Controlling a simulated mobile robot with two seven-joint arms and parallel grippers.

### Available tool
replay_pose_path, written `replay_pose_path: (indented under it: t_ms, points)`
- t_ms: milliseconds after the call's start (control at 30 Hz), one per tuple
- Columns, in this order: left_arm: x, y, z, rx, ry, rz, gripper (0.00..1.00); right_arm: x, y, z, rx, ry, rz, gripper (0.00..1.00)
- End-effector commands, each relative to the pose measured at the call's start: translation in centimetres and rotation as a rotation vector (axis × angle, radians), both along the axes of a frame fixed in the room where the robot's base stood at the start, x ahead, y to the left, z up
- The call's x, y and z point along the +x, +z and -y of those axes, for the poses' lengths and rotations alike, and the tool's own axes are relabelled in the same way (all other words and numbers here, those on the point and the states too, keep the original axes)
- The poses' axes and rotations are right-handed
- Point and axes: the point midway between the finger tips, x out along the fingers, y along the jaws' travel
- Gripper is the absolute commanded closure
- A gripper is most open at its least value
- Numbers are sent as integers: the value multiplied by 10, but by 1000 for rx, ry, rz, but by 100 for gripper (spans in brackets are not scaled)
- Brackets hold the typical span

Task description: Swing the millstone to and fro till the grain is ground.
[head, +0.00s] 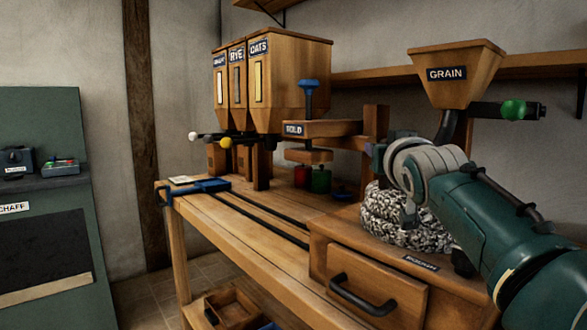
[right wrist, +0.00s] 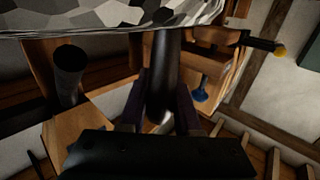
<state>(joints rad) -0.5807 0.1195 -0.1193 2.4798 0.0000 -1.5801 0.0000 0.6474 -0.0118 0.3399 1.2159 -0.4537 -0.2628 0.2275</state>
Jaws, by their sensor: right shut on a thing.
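The millstone (head: 385,215) is a speckled grey-and-white pair of round stones on a wooden mill box (head: 330,240) at the right of the bench. In the right wrist view the speckled stone (right wrist: 110,15) fills the top edge. My right gripper (right wrist: 163,105) has its dark fingers on both sides of a black upright handle (right wrist: 161,85) and is shut on it. In the head view my right arm hides the handle and part of the stone. A wooden hopper labelled GRAIN (head: 470,85) stands above the stone. No ground grain can be made out. My left gripper is out of view.
The mill box has a drawer (head: 350,305) with a black pull, closed. Farther left are a press labelled BOLD (head: 335,130), several labelled bins (head: 290,75) and a blue-handled tool (head: 200,187). A green cabinet (head: 45,180) stands left, across open floor.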

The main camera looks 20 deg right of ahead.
Motion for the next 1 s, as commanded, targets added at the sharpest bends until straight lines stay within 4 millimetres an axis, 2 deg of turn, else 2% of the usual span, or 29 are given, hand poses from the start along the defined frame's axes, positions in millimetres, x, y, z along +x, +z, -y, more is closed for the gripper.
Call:
replay_pose_path:
  t_ms: [100,500,533,800,1000]
  points:
    - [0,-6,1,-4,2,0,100,3,-1,0,0,-9,1,100]
    - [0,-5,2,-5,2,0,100,3,0,2,-1,-14,-1,100]
    - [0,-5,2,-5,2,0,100,3,0,2,-1,-14,-1,66]
    - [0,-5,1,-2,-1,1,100,3,0,2,-1,-15,0,38]
    - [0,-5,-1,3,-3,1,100,3,0,2,-1,-15,0,38]
